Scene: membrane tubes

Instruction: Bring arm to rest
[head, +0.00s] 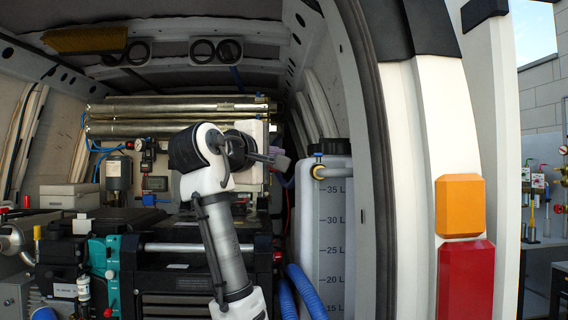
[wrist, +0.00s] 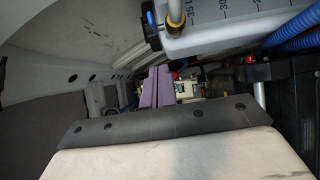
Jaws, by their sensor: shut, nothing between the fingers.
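My arm rises from the bottom middle of the head view and bends at the top toward the right. My gripper (head: 281,162) is small and partly hidden there, left of the white tank (head: 333,230). In the wrist view my gripper (wrist: 156,86) shows two purple fingers side by side, shut with nothing between them. The silver membrane tubes (head: 170,106) lie horizontally across the back of the van, behind my arm and clear of the gripper.
The tank, with litre marks, stands close to the gripper; it also shows in the wrist view (wrist: 225,30). Blue hoses (head: 305,292) run beside it. The van's door pillar (head: 405,150) is on the right. Pumps and a teal-fronted unit (head: 112,270) crowd the left.

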